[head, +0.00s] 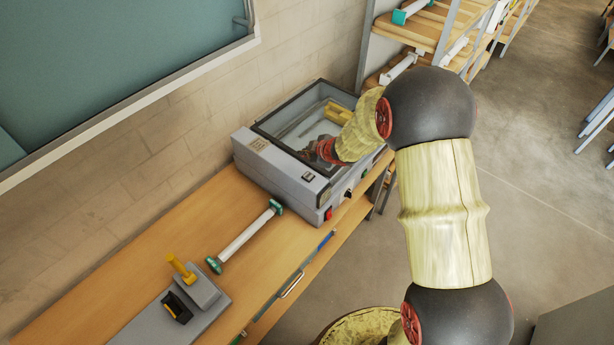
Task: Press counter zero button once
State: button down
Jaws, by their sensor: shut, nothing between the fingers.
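The grey roll laminator (280,183) stands on the wooden bench against the brick wall. Its top has a dark-framed clear window (290,118). A small dark display or switch (308,177) sits on its top front edge. A red button or switch (328,214) and a dark knob (348,193) are on its front face. I cannot tell which control is the counter zero button. My gripper (309,152) is over the laminator's top, near the window's front edge. Its fingers are small and partly hidden by my wrist; it looks shut and empty. Contact cannot be told.
A roller with green ends (244,237) lies on the bench in front of the laminator. A grey device with a yellow handle (196,290) stands at the near end. Shelving (430,30) is behind at the right. Bare bench (150,255) lies left of the roller.

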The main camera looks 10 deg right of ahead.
aim_at(307, 177)
jog(key=shift+f, duration=0.15)
notch_tip(307, 177, down, 9)
jog(key=b, duration=0.8)
jog(key=shift+r, duration=0.2)
dwell(1.1)
jog(key=shift+f+b, duration=0.35)
jog(key=shift+f, duration=0.05)
jog(key=shift+f+b, duration=0.35)
jog(key=shift+f, duration=0.15)
dwell(0.6)
jog(key=shift+s+r, duration=0.1)
jog(key=shift+r+p, duration=0.85)
jog(key=shift+p, duration=0.05)
